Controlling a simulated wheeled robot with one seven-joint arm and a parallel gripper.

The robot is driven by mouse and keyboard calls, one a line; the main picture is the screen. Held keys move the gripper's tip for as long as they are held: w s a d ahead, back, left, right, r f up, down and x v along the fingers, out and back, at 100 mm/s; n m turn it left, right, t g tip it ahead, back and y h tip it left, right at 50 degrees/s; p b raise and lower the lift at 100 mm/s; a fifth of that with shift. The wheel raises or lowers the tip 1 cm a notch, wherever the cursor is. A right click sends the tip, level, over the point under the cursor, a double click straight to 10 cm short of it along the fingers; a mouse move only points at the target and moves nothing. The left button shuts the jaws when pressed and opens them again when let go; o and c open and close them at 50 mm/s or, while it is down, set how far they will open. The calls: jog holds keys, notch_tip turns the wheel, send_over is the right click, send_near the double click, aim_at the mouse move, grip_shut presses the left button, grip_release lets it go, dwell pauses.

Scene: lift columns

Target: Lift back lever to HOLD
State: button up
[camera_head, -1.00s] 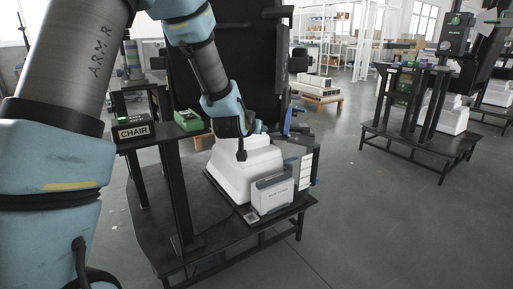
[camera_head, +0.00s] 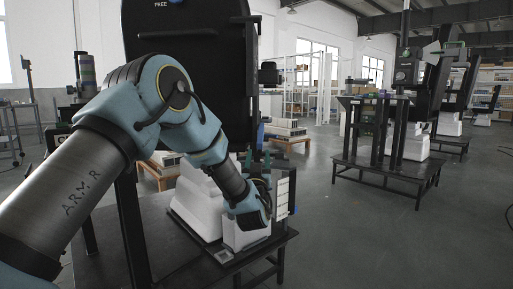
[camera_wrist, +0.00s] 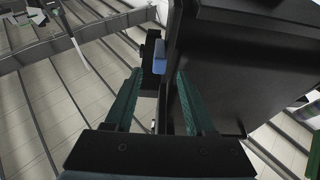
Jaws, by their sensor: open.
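My gripper (camera_head: 258,160) points upward at the right side of the white base (camera_head: 195,205), below and beside a tall black panel (camera_head: 190,75). In the wrist view my gripper (camera_wrist: 158,75) is open, with its two green fingers apart and nothing held. A blue piece (camera_wrist: 160,57) beside a black block shows ahead, between the finger lines; it may be the back lever, but I cannot be sure. The black panel (camera_wrist: 250,60) fills the right of that view. In the head view a FREE label (camera_head: 161,4) is at the panel's top; no HOLD label is readable.
A black knob (camera_head: 269,73) sticks out from the panel's right edge. A white box (camera_head: 246,236) stands on the platform below my gripper. A similar station (camera_head: 390,165) stands farther right. The grey floor (camera_head: 350,240) between is clear.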

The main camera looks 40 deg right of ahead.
aim_at(260, 147)
jog(key=x, duration=0.7)
jog(key=shift+d+b, duration=0.1)
jog(key=shift+b, duration=0.25)
jog(key=shift+c, duration=0.2)
grip_shut()
jog(key=shift+f, duration=0.1)
dwell(0.7)
